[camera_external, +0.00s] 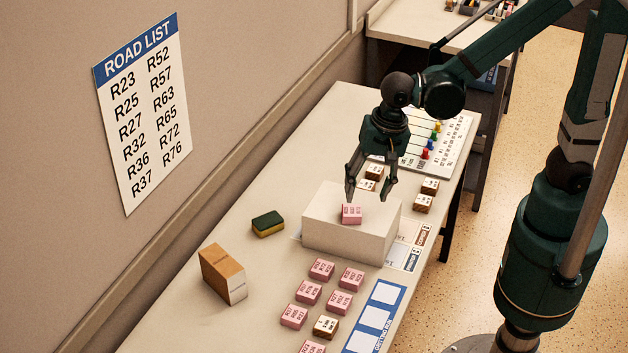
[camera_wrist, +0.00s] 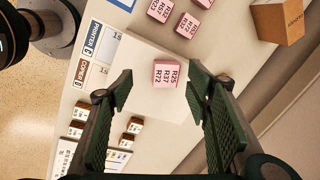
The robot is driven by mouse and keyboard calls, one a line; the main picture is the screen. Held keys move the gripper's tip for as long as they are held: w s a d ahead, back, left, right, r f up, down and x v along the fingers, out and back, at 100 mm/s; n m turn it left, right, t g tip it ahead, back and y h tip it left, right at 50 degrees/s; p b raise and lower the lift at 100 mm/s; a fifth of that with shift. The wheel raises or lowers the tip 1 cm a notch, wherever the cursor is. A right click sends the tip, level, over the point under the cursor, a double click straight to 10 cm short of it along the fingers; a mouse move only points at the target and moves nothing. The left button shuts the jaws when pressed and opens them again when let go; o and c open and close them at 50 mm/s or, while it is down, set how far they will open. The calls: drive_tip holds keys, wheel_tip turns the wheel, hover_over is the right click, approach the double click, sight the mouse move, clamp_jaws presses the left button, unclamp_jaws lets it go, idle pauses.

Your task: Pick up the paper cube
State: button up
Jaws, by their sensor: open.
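A large plain white block (camera_external: 335,240) stands on the table, and it also shows pale in the wrist view (camera_wrist: 150,105). It may be the paper cube, but no label confirms this. A small pink block (camera_external: 351,214) lies on its top; in the wrist view (camera_wrist: 165,74) its face reads R25, R37, R72. My gripper (camera_external: 370,193) is open and empty, pointing down just above the white block, beside and behind the pink block. In the wrist view the pink block shows between and beyond the open fingertips (camera_wrist: 160,82).
Several pink blocks (camera_external: 308,291) and a white-faced block (camera_external: 326,326) lie in front beside a blue-and-white strip (camera_external: 375,318). A brown box (camera_external: 222,272) and a green-yellow sponge (camera_external: 268,223) stand left. More white-faced blocks (camera_external: 423,203) and a pegged board (camera_external: 440,140) are behind.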

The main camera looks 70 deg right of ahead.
sight(352, 276)
drive_tip(key=a+f+m, duration=0.1)
drive_tip(key=a+f, duration=0.2)
drive_tip(key=f, duration=0.1)
drive_tip(key=a+f+m+g+b, duration=0.1)
drive_tip(key=a+f+m, duration=0.1)
drive_tip(key=a+f, duration=0.1)
drive_tip(key=s+a+f+m, duration=0.1)
drive_tip(key=a+f+m, duration=0.1)
drive_tip(key=a+f, duration=0.2)
drive_tip(key=shift+f+g+h+b, duration=0.3)
drive_tip(key=shift+f+g+b, duration=0.1)
drive_tip(key=shift+s+a+f+m, duration=0.15)
drive_tip(key=shift+a+f+m, duration=0.15)
drive_tip(key=shift+a+f, duration=0.2)
drive_tip(key=shift+f, duration=1.3)
drive_tip(key=shift+f+b, duration=0.15)
drive_tip(key=shift+b, duration=0.15)
drive_tip(key=shift+f+b, duration=0.45)
drive_tip(key=shift+f, duration=2)
drive_tip(key=c, duration=1)
